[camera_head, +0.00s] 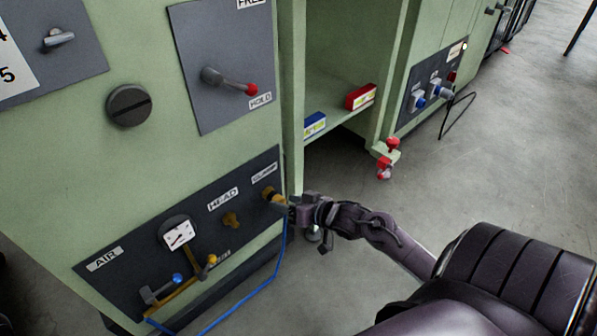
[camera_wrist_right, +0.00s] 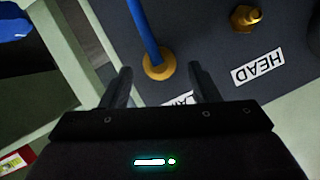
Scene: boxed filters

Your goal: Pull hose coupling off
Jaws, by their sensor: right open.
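The brass hose coupling (camera_head: 270,194) sits on the port by the CLAMP label at the right end of the dark AIR panel (camera_head: 120,272). A blue hose (camera_head: 265,288) runs down from it and curves left. My right gripper (camera_head: 284,205) is at the coupling, coming from the right. In the right wrist view the coupling (camera_wrist_right: 158,67) lies between the open fingers (camera_wrist_right: 160,78), with the blue hose (camera_wrist_right: 143,25) leading away at the top. I cannot tell whether either finger touches it. My left gripper is out of view.
A bare brass fitting (camera_head: 231,220) is by the HEAD label. A gauge (camera_head: 177,233) and a blue-knobbed valve (camera_head: 177,278) are farther left. A red box (camera_head: 361,96) and a blue box (camera_head: 314,125) lie on the shelf. Open floor lies right.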

